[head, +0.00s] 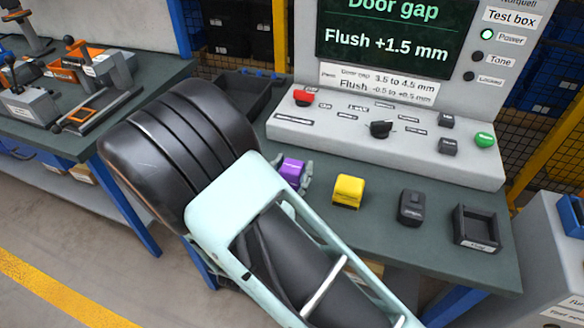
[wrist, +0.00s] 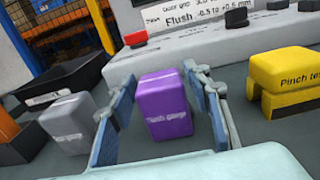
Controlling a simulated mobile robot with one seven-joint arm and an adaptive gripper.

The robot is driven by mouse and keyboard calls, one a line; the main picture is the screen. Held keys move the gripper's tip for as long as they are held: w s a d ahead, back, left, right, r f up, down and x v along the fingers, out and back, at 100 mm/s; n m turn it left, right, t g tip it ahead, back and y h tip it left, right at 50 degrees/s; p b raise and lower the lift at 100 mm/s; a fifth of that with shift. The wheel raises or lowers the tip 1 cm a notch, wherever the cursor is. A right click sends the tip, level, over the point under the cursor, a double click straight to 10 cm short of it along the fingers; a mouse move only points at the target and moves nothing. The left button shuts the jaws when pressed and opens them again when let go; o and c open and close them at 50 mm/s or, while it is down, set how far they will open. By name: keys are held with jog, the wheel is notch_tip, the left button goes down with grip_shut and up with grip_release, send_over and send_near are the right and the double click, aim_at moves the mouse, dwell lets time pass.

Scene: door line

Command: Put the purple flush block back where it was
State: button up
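The purple flush block (wrist: 166,104) stands on the dark green bench between the two fingers of my gripper (wrist: 160,92). Its label reads roughly "Flush gauge". The fingers are apart, one on each side of it. A gap shows at the left finger; the right finger is close, and I cannot tell whether it touches. In the head view the block (head: 291,172) shows just beyond my pale green wrist, which hides its lower left part.
A yellow pinch block (head: 348,190), a dark grey block (head: 411,207) and a labelled black tray (head: 478,228) stand to the right. A grey block (wrist: 68,124) and a black bin (wrist: 55,82) are to the left. The test box (head: 390,140) rises behind, its screen reading "Flush +1.5 mm".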

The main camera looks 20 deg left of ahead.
jog(key=shift+o, duration=0.4)
jog(key=shift+r, duration=0.1)
jog(key=shift+r, duration=0.2)
jog(key=s+a, duration=0.1)
jog(key=s, duration=1.1)
jog(key=shift+f, duration=0.1)
